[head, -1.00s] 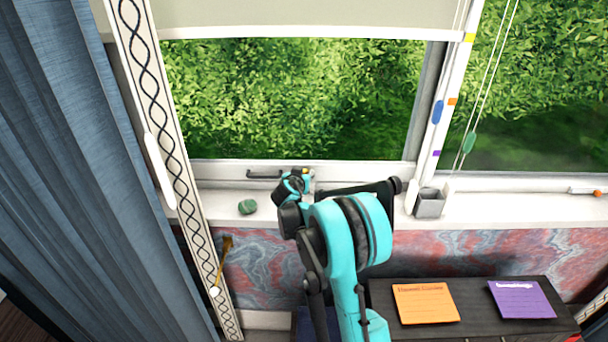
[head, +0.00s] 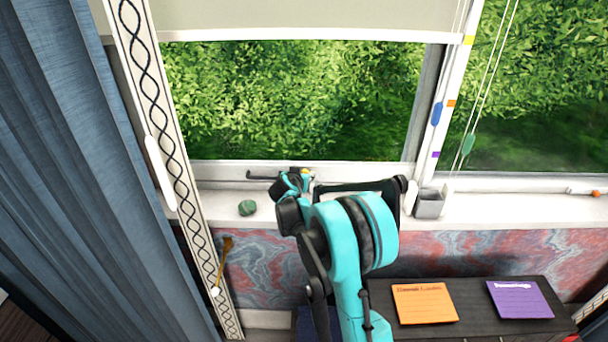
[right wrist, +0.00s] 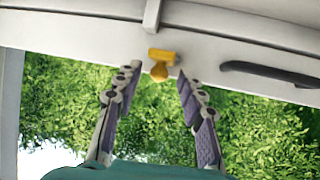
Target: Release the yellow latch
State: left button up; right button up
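The yellow latch (right wrist: 160,63) sits on the white window frame, at the upper middle of the right wrist view. It has a flat plate and a rounded knob. In the head view a small bit of yellow (head: 306,172) shows just beyond my right gripper (head: 293,184), at the bottom rail of the window. My right gripper (right wrist: 156,74) is open, its two purple-padded fingers on either side of the knob. Gaps show between the knob and both fingertips; I cannot tell the depth between them. My left gripper is not in view.
A dark handle (right wrist: 272,73) is on the frame beside the latch. The sill (head: 340,216) holds a green stone-like object (head: 247,208) and a grey cup (head: 429,204). A blue curtain (head: 70,170) fills the left. Orange (head: 424,303) and purple (head: 521,299) notes lie on a dark cabinet.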

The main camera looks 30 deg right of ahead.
jog(key=v, duration=1)
jog(key=s+a+f+n+y, duration=0.1)
jog(key=s+a+n+y, duration=0.2)
jog(key=s+a, duration=0.3)
jog(key=s+a+f+n+g+y, duration=0.1)
jog(key=s+a, duration=0.6)
jog(key=s, duration=0.8)
jog(key=s+a+f+n+g+y, duration=0.1)
jog(key=s+a+n+y, duration=0.3)
jog(key=s+a, duration=0.3)
jog(key=s, duration=0.3)
jog(key=shift+f+n+y, duration=0.3)
jog(key=shift+f, duration=0.1)
jog(key=shift+s, duration=0.15)
